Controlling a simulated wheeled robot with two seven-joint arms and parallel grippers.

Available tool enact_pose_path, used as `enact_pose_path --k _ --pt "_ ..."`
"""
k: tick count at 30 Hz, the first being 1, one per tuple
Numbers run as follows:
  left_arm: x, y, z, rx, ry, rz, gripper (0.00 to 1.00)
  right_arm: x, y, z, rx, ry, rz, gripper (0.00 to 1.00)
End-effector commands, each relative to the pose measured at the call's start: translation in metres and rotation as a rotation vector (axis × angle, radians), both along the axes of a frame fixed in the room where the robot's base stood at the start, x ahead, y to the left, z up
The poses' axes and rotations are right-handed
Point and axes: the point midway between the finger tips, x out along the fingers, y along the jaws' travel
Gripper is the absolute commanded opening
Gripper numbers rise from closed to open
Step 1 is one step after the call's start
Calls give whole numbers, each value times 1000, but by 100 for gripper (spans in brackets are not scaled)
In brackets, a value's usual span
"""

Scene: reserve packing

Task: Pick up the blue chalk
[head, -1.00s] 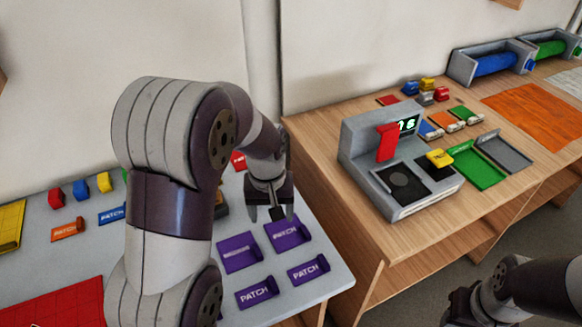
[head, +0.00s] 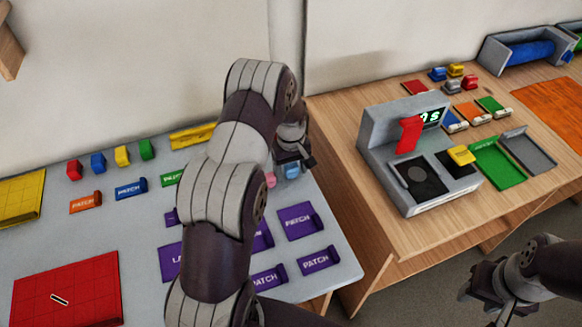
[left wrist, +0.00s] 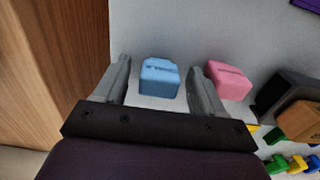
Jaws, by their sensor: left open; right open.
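The blue chalk is a light blue block (left wrist: 160,77) with dark lettering, on the grey table top. In the left wrist view it sits between the two spread fingers of my left gripper (left wrist: 160,68), with a gap on each side. In the head view the blue chalk (head: 292,171) shows just below my left gripper (head: 297,162), partly hidden by it. A pink block (left wrist: 229,80) lies just outside the right finger in the wrist view. My left gripper is open. My right gripper (head: 478,298) is open and empty at the lower right, away from the tables.
Purple labelled holders (head: 298,221) stand on the grey table, partly behind my left arm. A red grid mat (head: 66,290) lies at front left. A dark and brown object (left wrist: 296,105) is close to the pink block. A grey scale (head: 415,160) stands on the wooden table.

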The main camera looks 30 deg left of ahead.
Motion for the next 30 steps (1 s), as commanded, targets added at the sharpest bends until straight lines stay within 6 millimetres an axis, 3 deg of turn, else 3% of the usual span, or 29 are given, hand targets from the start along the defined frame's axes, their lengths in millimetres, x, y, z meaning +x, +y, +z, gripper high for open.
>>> enact_pose_path --k 6,11,23,30 --pt "0 0 -3 1 -2 -1 70 0 0 0 0 1 0 43" --pt "0 0 -3 1 -2 -1 25 0 0 0 0 1 0 43" --pt "1 0 3 1 -3 -1 25 0 0 -2 0 0 0 43" --pt "2 -1 39 2 -7 -2 25 0 0 -15 0 0 0 43"
